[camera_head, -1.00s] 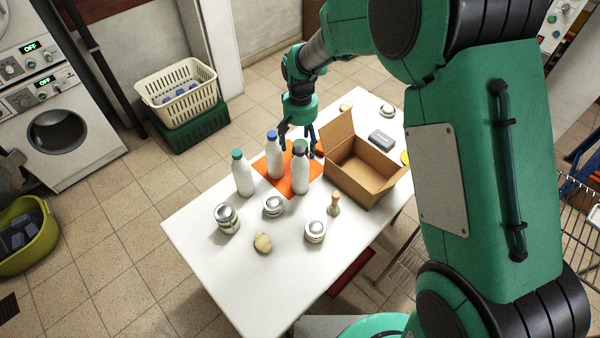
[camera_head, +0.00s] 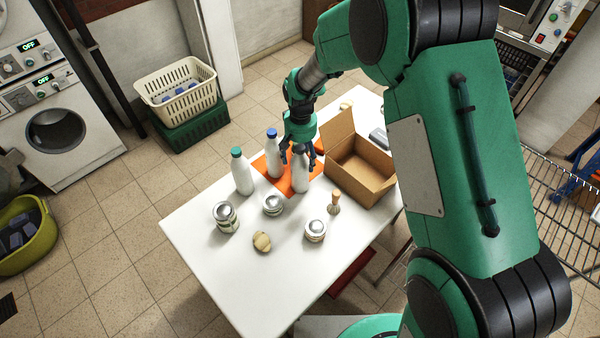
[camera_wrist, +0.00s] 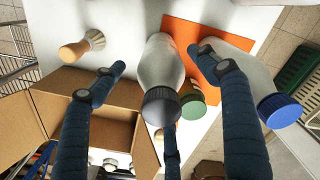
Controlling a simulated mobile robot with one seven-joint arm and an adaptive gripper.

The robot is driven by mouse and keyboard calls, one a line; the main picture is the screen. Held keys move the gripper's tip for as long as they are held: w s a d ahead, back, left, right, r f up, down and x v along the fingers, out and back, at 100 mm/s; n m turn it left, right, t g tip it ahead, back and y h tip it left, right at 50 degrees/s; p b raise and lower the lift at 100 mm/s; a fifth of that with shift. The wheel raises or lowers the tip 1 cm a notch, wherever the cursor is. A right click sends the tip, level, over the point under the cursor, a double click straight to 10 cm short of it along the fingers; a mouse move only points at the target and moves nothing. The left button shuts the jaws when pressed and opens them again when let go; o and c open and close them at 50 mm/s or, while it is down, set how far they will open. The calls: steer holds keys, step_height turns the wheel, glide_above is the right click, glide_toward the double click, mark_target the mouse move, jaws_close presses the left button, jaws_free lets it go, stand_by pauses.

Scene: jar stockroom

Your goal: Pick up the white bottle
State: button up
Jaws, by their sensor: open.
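Three white bottles stand on the table, differing by cap. The right one, with a dark grey cap, is the white bottle (camera_head: 301,181) at my gripper (camera_head: 298,158); its cap is hidden there by the fingers. In the wrist view this white bottle (camera_wrist: 161,68) lies between the spread fingers of my open gripper (camera_wrist: 160,62). I cannot tell whether any finger touches it. The blue-capped bottle (camera_head: 273,158) stands close by on its left, and the green-capped bottle (camera_head: 243,177) farther left. An orange mat (camera_head: 262,165) lies under or beside the bottles.
An open cardboard box (camera_head: 375,188) stands close to the right of the gripper. Jars (camera_head: 226,224), a wooden-handled brush (camera_head: 334,205) and a round tan object (camera_head: 261,242) are on the table (camera_head: 240,290). The table's front part is clear.

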mark_target(300, 146)
steer(key=shift+f, duration=0.2)
steer(key=shift+a+f+b, duration=0.1)
steer(key=shift+f+b, duration=0.65)
steer(key=shift+f, duration=1.85)
steer(key=shift+r, duration=0.1)
steer(key=c, duration=1.8)
steer(key=shift+c, duration=0.2)
steer(key=shift+r+p, duration=1.05)
steer(key=shift+r, duration=3.95)
